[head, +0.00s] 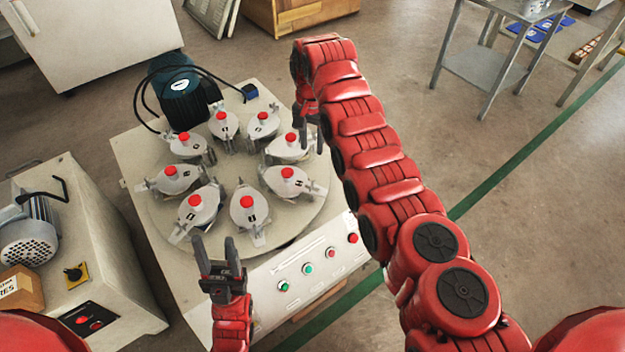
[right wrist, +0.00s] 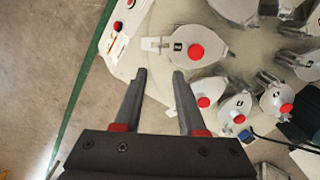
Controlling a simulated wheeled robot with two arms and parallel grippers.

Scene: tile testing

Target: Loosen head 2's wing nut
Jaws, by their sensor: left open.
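Several grey test heads with red knobs stand in a ring on the round plate (head: 222,185) of the machine. Their black number labels are too small to read, so I cannot tell which is head 2. Winged metal pieces stick out from the heads. My left gripper (head: 216,245) is open and empty, near the front-left heads. My right gripper (head: 309,115) is at the machine's right side, by the right-hand heads. In the right wrist view its fingers (right wrist: 159,78) are apart with nothing between them. One head (right wrist: 205,38) lies just beyond the fingertips there.
A dark motor (head: 182,95) with a black cable stands behind the ring. The front panel (head: 310,265) has several buttons. A cabinet with another motor (head: 30,235) and a cardboard box (head: 20,288) is at left. Open floor lies at right, with a metal table (head: 490,65) further back.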

